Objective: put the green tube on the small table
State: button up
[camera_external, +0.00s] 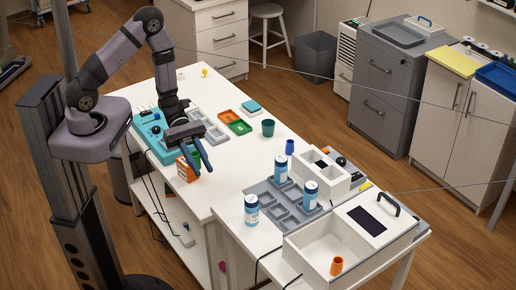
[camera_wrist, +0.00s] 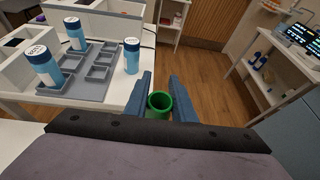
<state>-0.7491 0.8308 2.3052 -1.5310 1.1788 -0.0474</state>
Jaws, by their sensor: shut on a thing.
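My gripper (camera_external: 206,170) is above the long white table (camera_external: 142,92). The green tube (camera_wrist: 160,103) is between its two blue fingers in the wrist view, its open end facing the camera. In the external view the green tube (camera_external: 196,156) is partly hidden by the gripper. The jaws are shut on it. A smaller white table (camera_external: 229,222) joins the long table's near right end and carries a grey compartment tray. I cannot tell for sure whether this is the small table of the task.
Several white-and-blue bottles (camera_external: 251,210) stand at the grey tray (camera_external: 262,186). A white box (camera_external: 318,249) with an orange cup (camera_external: 337,266) is at the right. An orange carton (camera_external: 186,170) is close to my gripper. A teal cup (camera_external: 268,128) stands farther back.

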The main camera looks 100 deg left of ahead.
aim_at(246, 141)
jog(key=w+a+f+n+t+y+b, duration=0.1)
jog(key=a+f+b, duration=0.4)
jog(key=a+b, duration=0.2)
jog(key=w+a+f+n+t+y+b, duration=0.1)
jog(key=a+f+b, duration=0.4)
jog(key=a, duration=0.3)
jog(key=w+a+f+n+t+y+b, duration=0.1)
jog(key=a+f+b, duration=0.3)
jog(key=a+b, duration=0.4)
jog(key=shift+a+f+n+y+b, duration=0.15)
jog(key=shift+f+n+y+b, duration=0.25)
jog(key=shift+n+y, duration=0.15)
jog(key=shift+n+t+y, duration=0.5)
jog(key=shift+n+y, duration=0.25)
jog(key=a+b, duration=0.1)
jog(key=a, duration=0.1)
jog(key=a+r, duration=0.1)
jog(key=a, duration=0.2)
jog(key=a+b, duration=0.1)
jog(key=a, duration=0.2)
jog(key=shift+w+r+b, duration=0.2)
jog(key=shift+w+b, duration=0.1)
jog(key=shift+w, duration=0.05)
jog(key=w+a+r+n+y, duration=0.1)
jog(key=a+r+n+y, duration=0.4)
jog(key=a, duration=0.5)
jog(key=shift+w+a+r+t+y, duration=0.2)
jog(key=shift+w+r+t+y, duration=0.2)
jog(key=shift+r+y, duration=0.1)
jog(key=shift+f, duration=0.1)
